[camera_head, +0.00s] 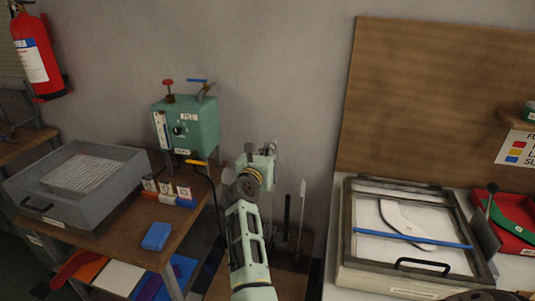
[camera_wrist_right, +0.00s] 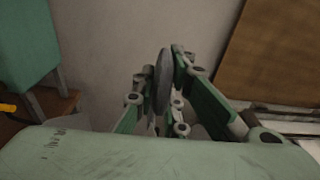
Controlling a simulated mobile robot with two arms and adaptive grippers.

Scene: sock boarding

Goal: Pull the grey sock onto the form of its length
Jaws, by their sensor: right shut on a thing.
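My right gripper (camera_head: 263,154) is raised in the middle of the head view, between the green box and the brown board. In the right wrist view, the right gripper (camera_wrist_right: 168,75) is shut on a thin grey thing, apparently the grey sock (camera_wrist_right: 163,82), held upright between its fingers. A small part of the grey sock (camera_head: 249,150) seems to show beside the gripper in the head view. Behind the arm stand a dark upright post (camera_head: 287,213) and a pale upright post (camera_head: 302,203), possibly forms; their lower parts are partly hidden. My left gripper is out of view.
The green box (camera_head: 192,125) with levers stands on the left bench beside a grey lidded case (camera_head: 75,180), small labelled blocks (camera_head: 168,192) and a blue block (camera_head: 157,236). On the right are a framed case (camera_head: 350,255) holding a white curved shape, and a red tray (camera_head: 518,238).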

